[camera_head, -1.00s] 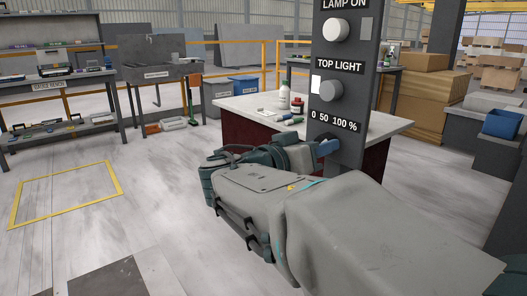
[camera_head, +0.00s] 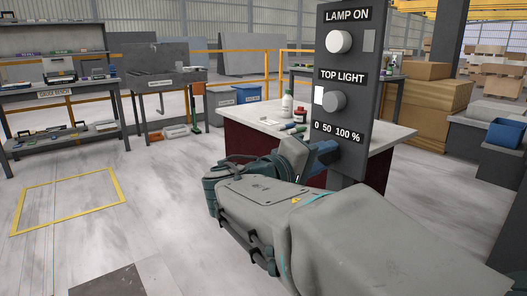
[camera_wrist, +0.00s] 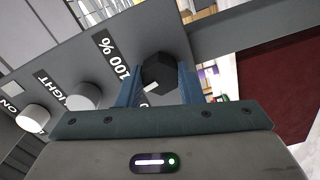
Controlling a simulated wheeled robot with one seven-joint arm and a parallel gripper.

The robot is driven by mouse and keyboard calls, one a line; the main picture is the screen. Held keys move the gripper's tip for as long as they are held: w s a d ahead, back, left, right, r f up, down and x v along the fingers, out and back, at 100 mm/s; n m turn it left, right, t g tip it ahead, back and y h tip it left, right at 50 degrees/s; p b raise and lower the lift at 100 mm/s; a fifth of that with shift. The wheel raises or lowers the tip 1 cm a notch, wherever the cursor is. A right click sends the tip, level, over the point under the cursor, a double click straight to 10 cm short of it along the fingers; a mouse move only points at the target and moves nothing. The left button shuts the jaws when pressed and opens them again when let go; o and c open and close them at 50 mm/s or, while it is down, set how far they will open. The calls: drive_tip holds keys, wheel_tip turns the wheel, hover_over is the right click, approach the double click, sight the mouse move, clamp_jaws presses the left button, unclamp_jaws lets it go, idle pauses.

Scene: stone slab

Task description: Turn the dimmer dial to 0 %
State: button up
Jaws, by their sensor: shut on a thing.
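The dimmer dial (camera_wrist: 159,72) is a dark, faceted knob on the grey panel (camera_head: 361,100), below the "0 50 100 %" label (camera_head: 338,132). In the wrist view it sits between the two blue fingers of my gripper (camera_wrist: 160,84), which is shut on it. A white mark (camera_wrist: 151,87) shows on the dial's edge, at its lower left in that view. The "100 %" print (camera_wrist: 110,55) is just left of the dial there. In the head view my gripper (camera_head: 322,152) is at the panel's lower part and hides the dial.
Above the dial are the TOP LIGHT knob (camera_head: 334,102) with a lit white square, and the LAMP ON knob (camera_head: 339,42). A table (camera_head: 245,118) with bottles and small tools stands behind the panel. The floor at the left is open.

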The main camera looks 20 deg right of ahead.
drive_tip(key=shift+r+n+p, duration=0.1)
drive_tip(key=shift+n+p, duration=2.85)
drive_tip(key=shift+n, duration=1.65)
drive_tip(key=o, duration=1)
drive_tip(key=p+v, duration=0.2)
drive_tip(key=v, duration=1.2)
